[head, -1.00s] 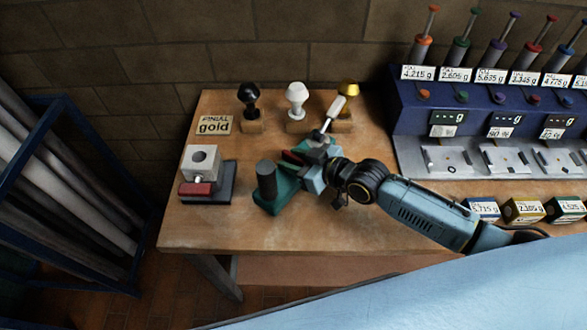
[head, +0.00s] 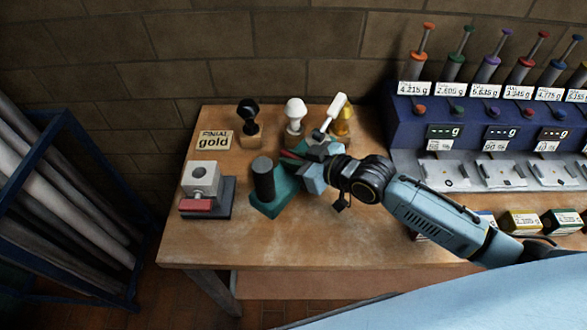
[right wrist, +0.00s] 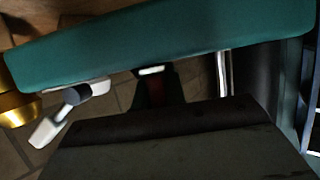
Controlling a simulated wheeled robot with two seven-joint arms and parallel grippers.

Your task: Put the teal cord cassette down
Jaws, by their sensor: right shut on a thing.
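The teal cord cassette (head: 268,204) is long and teal, with a dark upright cylinder at its near left end and a white-handled crank at its far end. My right gripper (head: 306,166) comes in from the right and is shut on its middle. In the right wrist view the teal body (right wrist: 170,40) spans the top of the picture, with the crank's pale handle (right wrist: 50,130) hanging at lower left. The fingers hide part of it. I cannot tell whether its underside touches the table. My left gripper is not in view.
The wooden table (head: 200,246) is clear at its front left. A grey block on a dark base with a red part (head: 203,185) stands left of the cassette. Black (head: 249,115), white (head: 295,112) and gold (head: 344,122) finials and a "gold" sign (head: 214,142) stand behind. A blue scale rack (head: 480,120) stands right.

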